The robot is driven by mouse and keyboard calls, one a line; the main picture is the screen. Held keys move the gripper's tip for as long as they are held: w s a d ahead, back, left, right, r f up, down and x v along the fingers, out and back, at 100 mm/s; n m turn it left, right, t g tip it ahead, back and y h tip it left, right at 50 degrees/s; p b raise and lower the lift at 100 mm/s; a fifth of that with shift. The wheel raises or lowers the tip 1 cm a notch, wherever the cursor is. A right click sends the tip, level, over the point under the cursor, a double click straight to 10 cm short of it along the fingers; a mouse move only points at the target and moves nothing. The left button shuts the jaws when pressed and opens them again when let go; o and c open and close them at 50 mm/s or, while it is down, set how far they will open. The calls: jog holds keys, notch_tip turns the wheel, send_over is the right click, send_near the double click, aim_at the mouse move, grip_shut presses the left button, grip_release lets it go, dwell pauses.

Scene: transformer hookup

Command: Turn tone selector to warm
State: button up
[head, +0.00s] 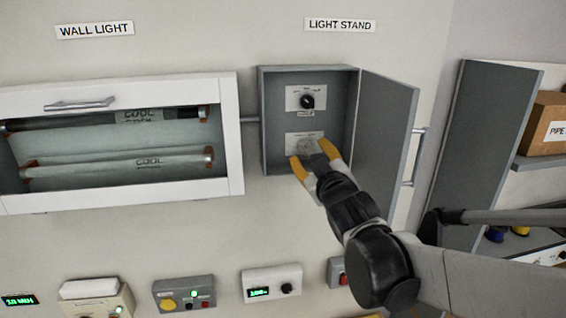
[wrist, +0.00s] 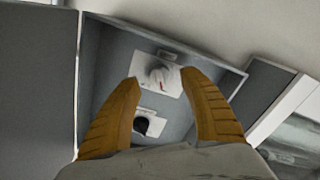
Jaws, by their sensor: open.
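A grey box (head: 268,120) under the LIGHT STAND label stands open, its door swung out to the right. Inside are two dials on white plates: a black knob (head: 307,102) above and a pale grey knob (head: 305,147) below. Their lettering is too small to read, so I cannot tell which is the tone selector. My gripper (head: 311,153) is open at the lower knob. In the wrist view, the pale knob (wrist: 160,74), with a red mark beside it, shows between my fingertips (wrist: 161,77); contact is unclear. The black knob (wrist: 141,125) is partly shaded there.
The open door (head: 385,135) stands close to the right of my gripper. A white-framed wall light (head: 232,140) with two tubes is to the left. Several small control boxes (head: 184,292) line the wall below. A shelf with a carton (head: 546,125) is far right.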

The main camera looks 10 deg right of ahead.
jog(key=s, duration=0.9)
